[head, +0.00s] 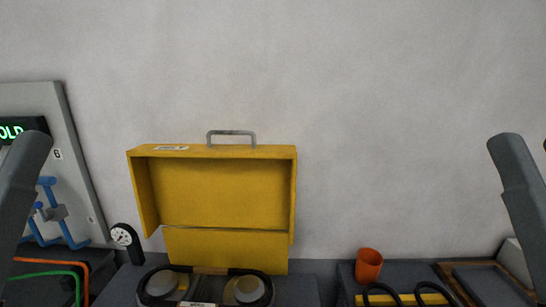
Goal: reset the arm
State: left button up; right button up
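Parts of my two arms show as dark grey links, my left arm (20,185) at the left edge and my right arm (522,190) at the right edge. Both links stand tilted and are cut off by the frame. Neither gripper is in view, so what they hold cannot be seen. No copper coil can be made out for certain.
A yellow case (215,190) stands open at the centre, with black rings (160,285) in front. A dial gauge (122,236) is left of it. An orange cup (368,265) and black loops (430,290) are at right. A panel with blue pipes (47,182) stands left.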

pick_arm(q)
notch_tip(320, 180, up, 36)
jog(key=p, duration=3.4)
pick_arm(e)
notch_tip(320, 180, up, 36)
pick_arm(q)
notch_tip(320, 180, down, 41)
jog(key=b, duration=4.1)
jog(key=shift+b, duration=0.35)
pick_arm(e)
notch_tip(320, 180, down, 41)
jog(key=shift+r, duration=0.15)
